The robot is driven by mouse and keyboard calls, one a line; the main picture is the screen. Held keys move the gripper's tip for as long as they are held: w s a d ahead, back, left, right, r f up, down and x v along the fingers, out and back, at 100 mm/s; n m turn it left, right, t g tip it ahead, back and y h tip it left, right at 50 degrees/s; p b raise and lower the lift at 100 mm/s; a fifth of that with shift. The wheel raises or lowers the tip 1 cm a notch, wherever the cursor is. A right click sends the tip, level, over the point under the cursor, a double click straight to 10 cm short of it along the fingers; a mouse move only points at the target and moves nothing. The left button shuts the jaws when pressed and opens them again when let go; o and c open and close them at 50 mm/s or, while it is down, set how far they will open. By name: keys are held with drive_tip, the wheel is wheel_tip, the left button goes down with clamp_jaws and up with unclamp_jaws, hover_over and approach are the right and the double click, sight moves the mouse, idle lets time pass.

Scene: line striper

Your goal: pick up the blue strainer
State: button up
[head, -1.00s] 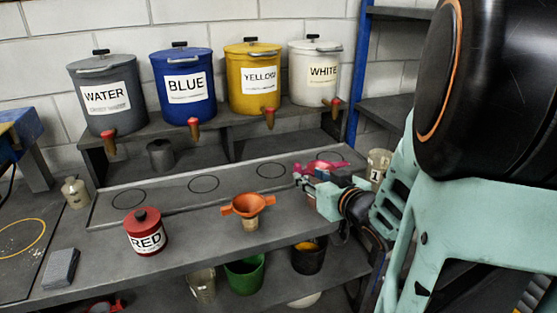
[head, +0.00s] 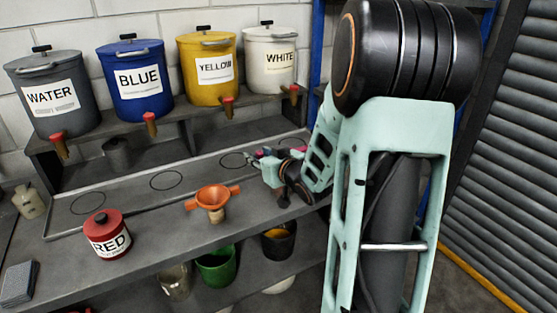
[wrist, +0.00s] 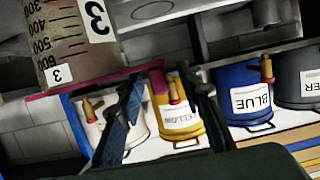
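I cannot make out a blue strainer in either view. My gripper (wrist: 160,77) is open, its two dark fingers apart; in the head view it is a small pale-green and black shape (head: 278,168) above the bench's right part. A magenta strainer-like piece (wrist: 105,82) lies across the rim of a clear measuring cup marked 3 (wrist: 80,40), which appears upside down in the wrist view. The magenta piece's right end is near the fingertips; I cannot tell whether they touch. In the head view, magenta bits (head: 298,153) show beside the gripper. An orange strainer (head: 212,197) sits on the bench.
Buckets labelled water (head: 52,95), blue (head: 138,80), yellow (head: 208,68) and white (head: 270,60) stand on the back shelf. A red can (head: 107,235) stands on the bench (head: 150,265). A green bucket (head: 217,265) is below. A shutter (head: 510,150) is at the right.

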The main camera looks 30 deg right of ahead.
drive_tip(key=shift+c, duration=0.2)
clamp_jaws()
idle(0.3)
